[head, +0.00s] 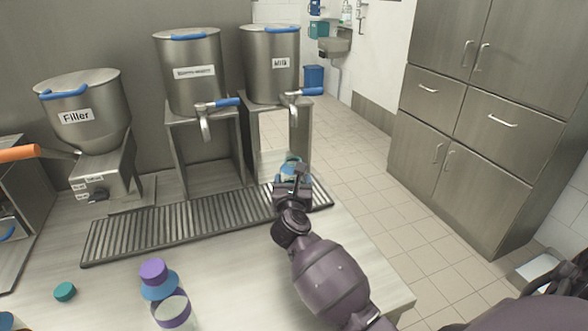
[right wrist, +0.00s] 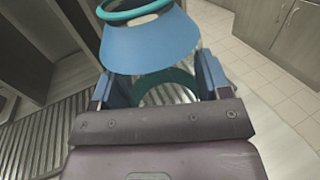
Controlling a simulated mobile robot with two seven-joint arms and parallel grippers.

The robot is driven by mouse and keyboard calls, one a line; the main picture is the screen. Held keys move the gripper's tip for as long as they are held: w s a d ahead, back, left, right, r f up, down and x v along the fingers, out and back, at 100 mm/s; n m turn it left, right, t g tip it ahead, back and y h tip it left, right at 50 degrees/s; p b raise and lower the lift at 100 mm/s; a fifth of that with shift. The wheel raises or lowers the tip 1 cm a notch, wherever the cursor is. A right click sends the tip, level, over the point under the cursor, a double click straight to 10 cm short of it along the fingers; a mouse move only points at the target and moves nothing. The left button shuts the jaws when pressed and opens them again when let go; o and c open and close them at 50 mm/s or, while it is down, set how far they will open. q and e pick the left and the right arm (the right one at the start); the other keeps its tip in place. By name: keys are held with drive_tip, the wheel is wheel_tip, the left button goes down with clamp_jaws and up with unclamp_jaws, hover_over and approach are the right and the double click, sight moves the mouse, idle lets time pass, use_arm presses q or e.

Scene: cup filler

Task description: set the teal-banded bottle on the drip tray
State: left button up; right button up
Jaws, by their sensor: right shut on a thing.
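The teal-banded bottle (head: 291,165) is at the right end of the drip tray (head: 150,233), below the tap of the rightmost dispenser. My right gripper (head: 292,180) is shut on it and hides most of its body. In the right wrist view, the bottle (right wrist: 150,45) shows a blue shoulder, an uncapped teal mouth and a teal band between my fingers (right wrist: 160,85). The slatted tray (right wrist: 35,130) shows at the lower left there. The bottle's base is hidden, so I cannot tell whether it touches the tray. My left gripper is not in view.
A purple-capped bottle with a purple band (head: 173,311) stands at the counter's front. A loose teal cap (head: 65,292) lies left of it. The Filler (head: 85,105) and two steel dispensers (head: 190,75) stand behind the tray. The counter's right edge is near my right arm.

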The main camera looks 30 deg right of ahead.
drive_tip(key=f+b+x, duration=0.1)
drive_tip(key=x, duration=0.9)
drive_tip(key=shift+w+d+f+b, duration=0.2)
drive_tip(key=shift+w+b, duration=0.1)
drive_tip(key=shift+f, duration=0.1)
drive_tip(key=shift+f, duration=0.1)
drive_tip(key=o, duration=0.9)
